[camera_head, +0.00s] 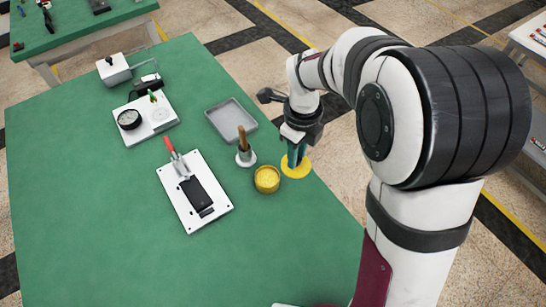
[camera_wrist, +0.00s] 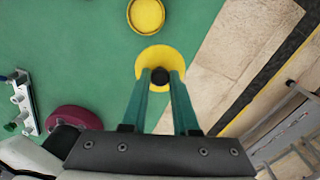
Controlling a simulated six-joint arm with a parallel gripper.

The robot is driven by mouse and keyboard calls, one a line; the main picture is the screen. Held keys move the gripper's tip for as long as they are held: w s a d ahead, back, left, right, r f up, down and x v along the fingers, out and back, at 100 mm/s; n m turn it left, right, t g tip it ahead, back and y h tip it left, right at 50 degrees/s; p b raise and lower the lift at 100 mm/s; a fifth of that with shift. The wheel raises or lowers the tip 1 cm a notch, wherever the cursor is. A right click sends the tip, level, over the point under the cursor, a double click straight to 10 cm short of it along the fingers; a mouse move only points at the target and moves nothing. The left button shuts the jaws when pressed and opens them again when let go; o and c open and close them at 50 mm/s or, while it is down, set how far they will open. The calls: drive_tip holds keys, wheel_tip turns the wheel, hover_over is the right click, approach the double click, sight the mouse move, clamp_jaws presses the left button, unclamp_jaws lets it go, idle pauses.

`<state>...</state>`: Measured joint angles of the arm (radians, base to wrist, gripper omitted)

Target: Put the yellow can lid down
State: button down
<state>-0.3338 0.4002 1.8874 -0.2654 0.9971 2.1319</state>
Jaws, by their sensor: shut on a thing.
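The yellow can lid (camera_head: 297,168) is a flat round disc with a dark knob at its centre, seen in the wrist view (camera_wrist: 152,57). My gripper (camera_head: 297,158) is shut on the lid's dark knob, with a teal finger on each side of it in the wrist view (camera_wrist: 160,78). The lid is at the right edge of the green table, just right of the yellow can (camera_head: 267,179). The can also shows at the top of the wrist view (camera_wrist: 146,15). I cannot tell whether the lid touches the table.
The green table (camera_head: 90,220) holds a grey tray (camera_head: 231,120), a holder with a brown-handled tool (camera_head: 245,155), a white plate with a black device (camera_head: 178,210), and a white board with a dial gauge (camera_head: 160,115). The table's front left is clear. The floor lies beyond the right edge.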

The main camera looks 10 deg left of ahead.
drive_tip(key=s+d+n, duration=0.3)
drive_tip(key=s+d, duration=0.7)
drive_tip(key=d, duration=0.1)
drive_tip(key=a+f, duration=0.2)
drive_tip(key=a, duration=0.1)
drive_tip(key=a+f, duration=0.3)
drive_tip(key=a, duration=0.1)
drive_tip(key=a+f, duration=0.2)
drive_tip(key=a, duration=0.1)
drive_tip(key=shift+w+a+f, duration=0.25)
drive_tip(key=shift+w+f, duration=0.05)
drive_tip(key=shift+f, duration=0.05)
wheel_tip(320, 180, down, 4)
drive_tip(key=shift+a+f, duration=0.1)
drive_tip(key=shift+a, duration=0.05)
drive_tip(key=shift+f, duration=0.1)
drive_tip(key=c, duration=0.7)
unclamp_jaws()
